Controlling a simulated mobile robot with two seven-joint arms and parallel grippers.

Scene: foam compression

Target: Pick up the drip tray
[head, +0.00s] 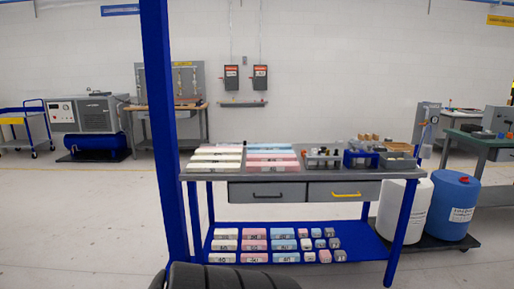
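I cannot single out a drip tray with certainty. A flat dark tray-like base (463,247) lies on the floor at the right, under a white drum and a blue drum. Another flat dark sheet or tray (70,158) lies under the blue tank of the machine at the back left. I cannot tell whether either is the drip tray. Neither of my grippers is in view.
A blue-framed workbench (222,171) with foam blocks, small tools and two drawers stands ahead. Its lower shelf (357,249) holds labelled blocks. A blue post (165,120) and a black ribbed object (230,277) are close in front. The left floor is clear.

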